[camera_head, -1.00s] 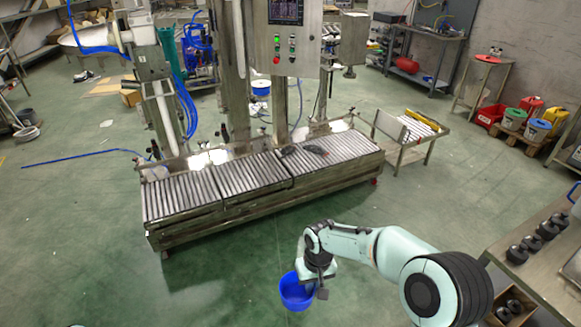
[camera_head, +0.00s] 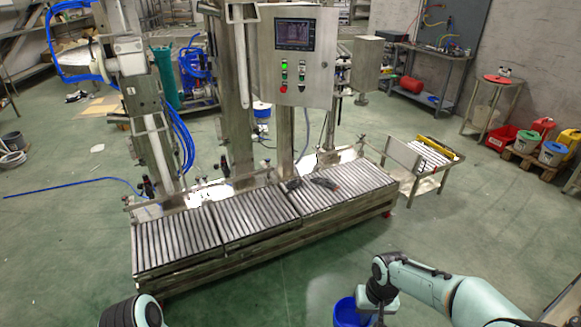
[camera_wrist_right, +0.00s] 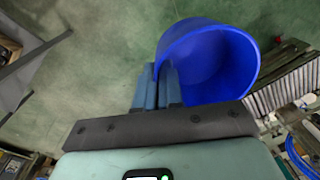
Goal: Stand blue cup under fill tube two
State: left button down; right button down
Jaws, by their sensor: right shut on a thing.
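The blue cup (camera_head: 345,313) is at the bottom of the head view, right of centre, cut off by the frame edge. My right gripper (camera_head: 378,303) is shut on its side and holds it above the floor, in front of the conveyor. In the right wrist view the gripper fingers (camera_wrist_right: 159,82) pinch the cup's wall (camera_wrist_right: 222,60), and I look into its open mouth. Vertical tubes hang over the filling machine: one at the left (camera_head: 157,150) and one near the control box (camera_head: 254,70). I cannot tell which is tube two. My left gripper is out of view.
The control box (camera_head: 295,60) stands behind. A small roller cart (camera_head: 420,160) adjoins at the right. Open green floor (camera_head: 260,295) lies in front.

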aim_at(255, 197)
jog(key=i, duration=2.85)
jog(key=i+u, duration=0.1)
jog(key=u, duration=0.25)
jog(key=i+u, duration=0.15)
jog(key=u, duration=0.2)
jog(key=i+u, duration=0.1)
jog(key=u, duration=1.55)
